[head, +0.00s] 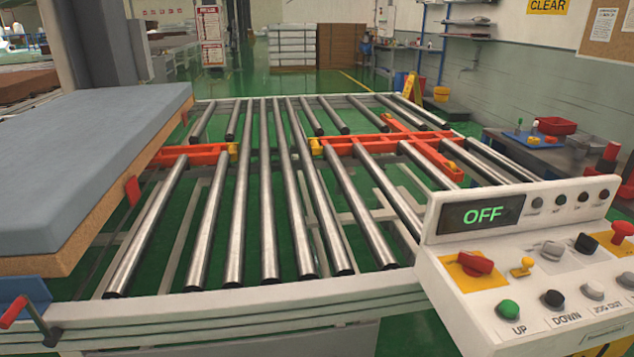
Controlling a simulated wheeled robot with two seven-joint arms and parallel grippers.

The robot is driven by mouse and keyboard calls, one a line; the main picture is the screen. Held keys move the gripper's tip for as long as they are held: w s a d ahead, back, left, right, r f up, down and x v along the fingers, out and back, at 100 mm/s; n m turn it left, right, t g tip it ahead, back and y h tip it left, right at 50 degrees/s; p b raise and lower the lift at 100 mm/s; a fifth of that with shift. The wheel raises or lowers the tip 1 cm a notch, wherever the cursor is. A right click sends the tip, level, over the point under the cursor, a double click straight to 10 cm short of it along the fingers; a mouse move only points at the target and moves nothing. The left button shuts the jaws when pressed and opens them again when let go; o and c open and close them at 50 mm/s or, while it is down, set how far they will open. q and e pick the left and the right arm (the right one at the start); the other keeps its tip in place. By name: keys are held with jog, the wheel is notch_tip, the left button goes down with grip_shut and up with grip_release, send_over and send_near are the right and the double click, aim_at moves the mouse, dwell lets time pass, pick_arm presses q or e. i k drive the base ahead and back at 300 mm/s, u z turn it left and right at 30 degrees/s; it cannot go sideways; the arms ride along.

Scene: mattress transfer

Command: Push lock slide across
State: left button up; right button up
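Neither of my grippers is in the head view. A red-handled lever (14,311) sits on a blue bracket (27,291) at the lower left, by the near corner of the roller table. An orange bar with a yellow end (190,155) lies between the rollers on the left. A larger orange frame (395,143) with yellow ends lies between the rollers on the right. The two orange parts are apart, with rollers between them. I cannot tell which of these is the lock slide.
A grey-blue mattress (90,125) on a tan base stands at the left. The roller table's near rail (240,312) crosses the front. A white control panel (540,265) reading OFF, with knobs and buttons, stands at the right. The rollers (235,215) are bare.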

aim_at(528, 263)
jog(key=z, duration=1.45)
